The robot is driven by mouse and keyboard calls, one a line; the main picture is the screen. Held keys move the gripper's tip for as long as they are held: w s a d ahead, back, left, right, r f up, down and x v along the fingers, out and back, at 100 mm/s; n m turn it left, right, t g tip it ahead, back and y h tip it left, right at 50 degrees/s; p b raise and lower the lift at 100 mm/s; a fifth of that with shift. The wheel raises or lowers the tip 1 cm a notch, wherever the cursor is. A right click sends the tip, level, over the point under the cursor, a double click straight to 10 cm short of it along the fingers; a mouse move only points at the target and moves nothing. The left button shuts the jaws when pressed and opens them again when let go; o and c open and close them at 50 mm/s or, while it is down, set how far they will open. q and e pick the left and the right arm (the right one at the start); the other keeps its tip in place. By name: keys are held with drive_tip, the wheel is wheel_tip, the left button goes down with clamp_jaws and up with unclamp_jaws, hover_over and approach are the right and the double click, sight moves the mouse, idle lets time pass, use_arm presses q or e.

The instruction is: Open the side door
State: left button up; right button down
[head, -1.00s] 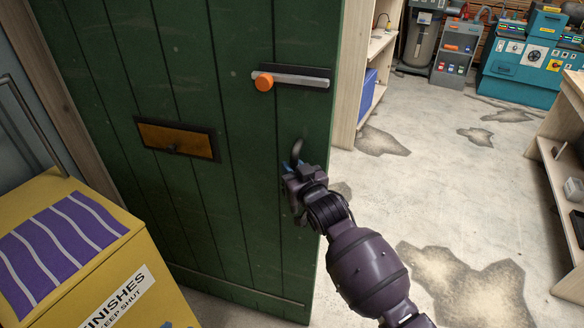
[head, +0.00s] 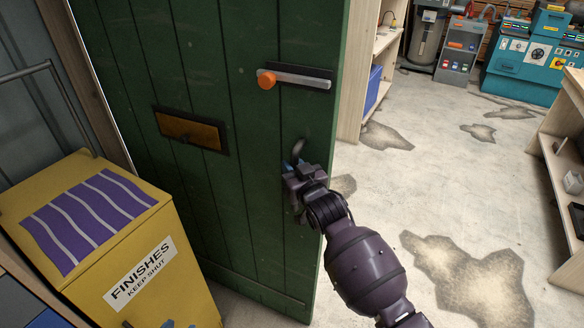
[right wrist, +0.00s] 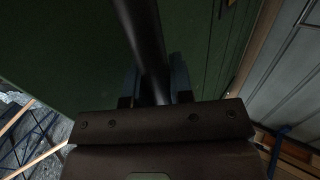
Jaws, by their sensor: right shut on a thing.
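The green plank side door (head: 265,190) stands ajar in the head view, with an opening to its right onto a room. It carries a silver bar latch with an orange knob (head: 267,80) and a brass letter plate (head: 191,132). A dark curved pull handle (head: 299,148) sits below the latch. My right gripper (head: 293,168) is at this handle, shut on it. In the right wrist view the dark handle bar (right wrist: 150,50) runs between the two fingers, against the green door. My left gripper is not in view.
A yellow cabinet marked FINISHES (head: 140,265) stands close at the lower left, beside the door. Beyond the doorway are a pale shelf unit (head: 352,90), a teal machine (head: 530,60) and a bench (head: 560,185) at the right. The stained concrete floor between them is clear.

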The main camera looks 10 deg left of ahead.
drive_tip(key=shift+w+d+f, duration=0.15)
drive_tip(key=shift+d+f, duration=0.05)
drive_tip(key=shift+d, duration=0.15)
drive_tip(key=c, duration=1.4)
unclamp_jaws()
drive_tip(key=o, duration=0.4)
drive_tip(key=shift+d+r, duration=0.1)
drive_tip(key=shift+d, duration=0.15)
drive_tip(key=v, duration=1.1)
drive_tip(key=shift+a, duration=0.15)
